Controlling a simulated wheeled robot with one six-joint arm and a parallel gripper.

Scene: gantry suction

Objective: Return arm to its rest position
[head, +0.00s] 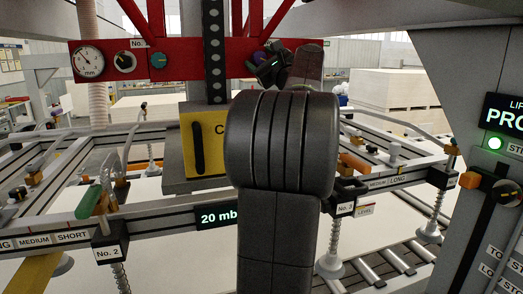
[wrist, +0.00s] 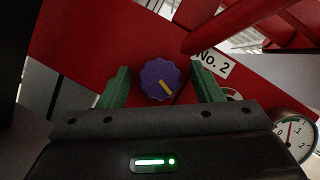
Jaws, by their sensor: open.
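My gripper shows in the wrist view (wrist: 160,90) with its two green fingers spread apart. A purple knob (wrist: 159,80) with a yellow pointer line sits between the fingers on a red panel (wrist: 75,55), with a gap on each side. In the head view my gripper (head: 267,66) is small, at the red beam (head: 185,62), above and behind my dark arm. The arm hides the middle of the scene. The purple knob shows only partly there (head: 259,57).
Below is a grey frame with suction cups, a green lever (head: 90,201) and a yellow box (head: 204,140). A control column (head: 440,80) stands at right.

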